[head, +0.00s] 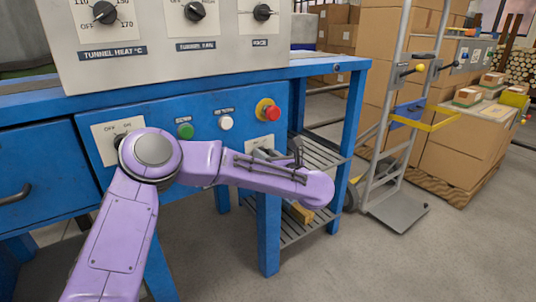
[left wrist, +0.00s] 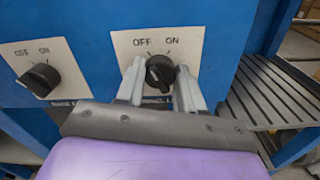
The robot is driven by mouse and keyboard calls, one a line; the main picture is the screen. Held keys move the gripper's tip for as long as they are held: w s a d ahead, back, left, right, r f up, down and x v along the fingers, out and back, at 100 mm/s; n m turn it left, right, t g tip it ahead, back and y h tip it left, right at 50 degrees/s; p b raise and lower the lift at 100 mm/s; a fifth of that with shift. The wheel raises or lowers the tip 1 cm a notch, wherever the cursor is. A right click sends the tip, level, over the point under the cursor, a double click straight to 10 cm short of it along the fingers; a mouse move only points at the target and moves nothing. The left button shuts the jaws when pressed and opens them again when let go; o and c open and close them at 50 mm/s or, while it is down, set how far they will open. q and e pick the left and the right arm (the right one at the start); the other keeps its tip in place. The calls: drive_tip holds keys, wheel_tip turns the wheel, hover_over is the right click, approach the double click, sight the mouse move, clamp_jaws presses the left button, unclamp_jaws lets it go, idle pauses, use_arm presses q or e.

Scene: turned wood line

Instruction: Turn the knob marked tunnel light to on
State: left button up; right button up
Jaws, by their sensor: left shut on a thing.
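In the left wrist view a black knob (left wrist: 159,66) sits on a white plate (left wrist: 190,45) marked OFF and ON. Its name label is mostly hidden behind my left gripper (left wrist: 160,80), so I cannot read whether it says tunnel light. The two grey fingers are shut on the knob's sides. A pale mark on the knob seems to lean up and left, toward OFF, but the fingers make this uncertain. My right gripper is not in view.
A second OFF/ON knob (left wrist: 40,79) is to the left on the blue panel. In the head view, a green button (head: 185,131), a white button (head: 226,123) and a red button (head: 269,111) sit above my forearm. A slatted shelf (left wrist: 275,95) is right of the panel.

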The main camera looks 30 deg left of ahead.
use_arm(q)
drive_tip(key=m+p, duration=1.1)
drive_tip(key=shift+f, duration=0.1)
idle(0.4)
drive_tip(key=o, duration=1)
drive_tip(key=shift+o, duration=0.2)
drive_tip(key=p+v, duration=0.1)
drive_tip(key=v, duration=0.9)
drive_tip(key=shift+d, duration=0.3)
